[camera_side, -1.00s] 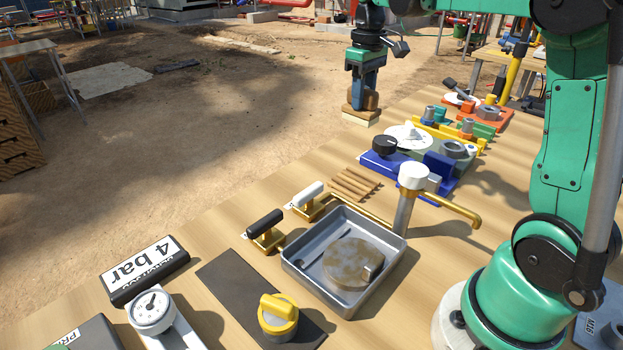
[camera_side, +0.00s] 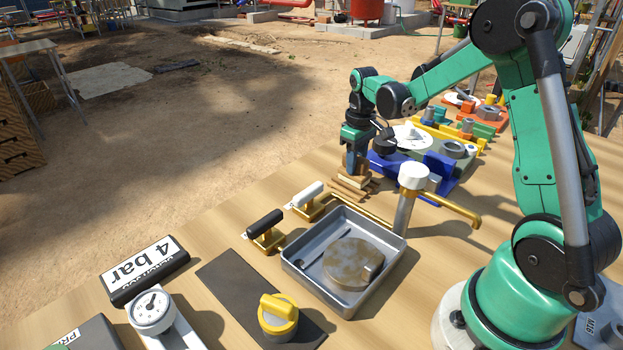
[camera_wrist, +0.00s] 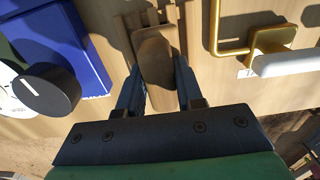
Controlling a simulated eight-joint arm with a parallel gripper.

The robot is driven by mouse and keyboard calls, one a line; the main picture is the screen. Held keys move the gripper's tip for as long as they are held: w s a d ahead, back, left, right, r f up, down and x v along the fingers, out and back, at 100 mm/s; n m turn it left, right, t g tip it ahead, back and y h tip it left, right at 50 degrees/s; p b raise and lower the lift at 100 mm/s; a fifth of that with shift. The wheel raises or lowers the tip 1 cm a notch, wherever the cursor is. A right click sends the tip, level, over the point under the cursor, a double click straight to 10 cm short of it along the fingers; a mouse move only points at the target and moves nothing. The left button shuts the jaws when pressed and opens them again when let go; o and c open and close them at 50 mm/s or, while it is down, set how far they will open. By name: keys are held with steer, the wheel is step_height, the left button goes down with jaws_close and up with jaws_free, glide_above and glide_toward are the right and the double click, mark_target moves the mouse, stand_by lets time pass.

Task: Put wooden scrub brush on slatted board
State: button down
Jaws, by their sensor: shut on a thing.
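The wooden scrub brush (camera_side: 352,182) is between the jaws of my gripper (camera_side: 356,165), low over the slatted board (camera_side: 344,195) in the side view. In the wrist view the brush's brown wooden back (camera_wrist: 155,55) lies between the two fingers (camera_wrist: 158,92), which close on its sides. The slatted board (camera_wrist: 128,24) shows beneath and past the brush as thin wooden slats. My gripper and the brush hide much of the board. I cannot tell whether the bristles touch the slats.
A blue block with a black knob (camera_side: 386,146) stands close right of the gripper. A white-handled brass lever (camera_side: 309,197) and a brass pipe are near the board's front. A metal tray (camera_side: 300,265) holds a round stone-like disc. Bare table lies left of the levers.

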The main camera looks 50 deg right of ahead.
steer(key=shift+f, duration=0.1)
steer(key=c, duration=0.6)
jaws_free()
steer(key=shift+o, duration=0.2)
step_height(320, 180, up, 12)
steer(key=s+a+f+t, duration=0.1)
steer(key=s+a+t, duration=0.2)
steer(key=a, duration=0.4)
steer(key=s+a+f+t, duration=0.1)
steer(key=s+a+t, duration=0.3)
steer(key=a, duration=0.4)
steer(key=shift+s+a, duration=0.25)
steer(key=shift+s, duration=0.1)
steer(key=shift+f, duration=0.1)
